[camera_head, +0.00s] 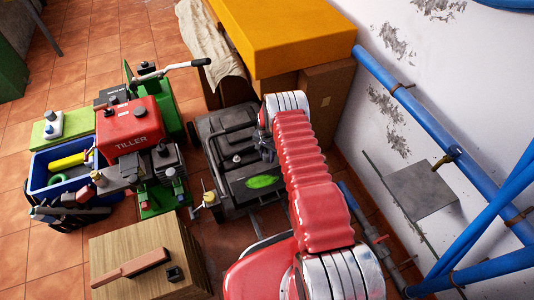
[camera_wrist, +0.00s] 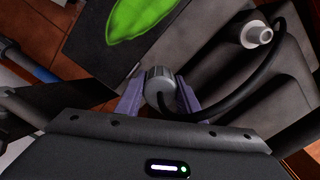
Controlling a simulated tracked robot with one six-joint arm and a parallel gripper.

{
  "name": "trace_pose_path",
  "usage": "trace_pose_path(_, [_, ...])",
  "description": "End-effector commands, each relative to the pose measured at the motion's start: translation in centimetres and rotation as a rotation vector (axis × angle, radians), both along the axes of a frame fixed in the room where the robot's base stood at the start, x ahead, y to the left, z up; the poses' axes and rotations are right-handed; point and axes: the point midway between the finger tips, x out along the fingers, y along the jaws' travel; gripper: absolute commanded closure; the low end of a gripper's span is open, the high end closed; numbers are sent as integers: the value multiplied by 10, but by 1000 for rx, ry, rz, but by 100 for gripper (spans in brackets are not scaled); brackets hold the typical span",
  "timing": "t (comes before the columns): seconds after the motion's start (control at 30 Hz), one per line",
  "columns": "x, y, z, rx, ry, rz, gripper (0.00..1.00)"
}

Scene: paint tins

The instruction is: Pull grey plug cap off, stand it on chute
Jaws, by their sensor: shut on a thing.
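My gripper (camera_wrist: 160,98) is shut on the grey plug cap (camera_wrist: 160,78), with a purple finger on each side of it. A black lead runs from the cap and curves to the right. A pale round fitting (camera_wrist: 258,33), which looks like the bare plug, stands up at the upper right of the wrist view, apart from the cap. A dark flat panel with a green leaf mark (camera_wrist: 140,15) lies just beyond the cap; it looks like the chute. In the head view the leaf panel (camera_head: 263,182) is on the dark mower, and my gripper (camera_head: 267,150) is above it, partly hidden.
The red tiller (camera_head: 130,122) and a blue crate (camera_head: 40,177) stand left of the mower. A wooden block (camera_head: 150,245) with a brush is nearer. A yellow-topped box (camera_head: 285,35) is behind, and blue pipes (camera_head: 400,90) run along the right wall.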

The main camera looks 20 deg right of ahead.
Motion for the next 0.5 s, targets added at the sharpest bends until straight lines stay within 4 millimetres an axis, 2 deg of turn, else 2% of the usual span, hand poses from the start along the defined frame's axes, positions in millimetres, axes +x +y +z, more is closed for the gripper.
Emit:
trace_pose_path(0.2, [0, 0, -16, 0, 0, 0, 92])
trace_pose_path(0.5, [0, 0, -20, 0, 0, 0, 92])
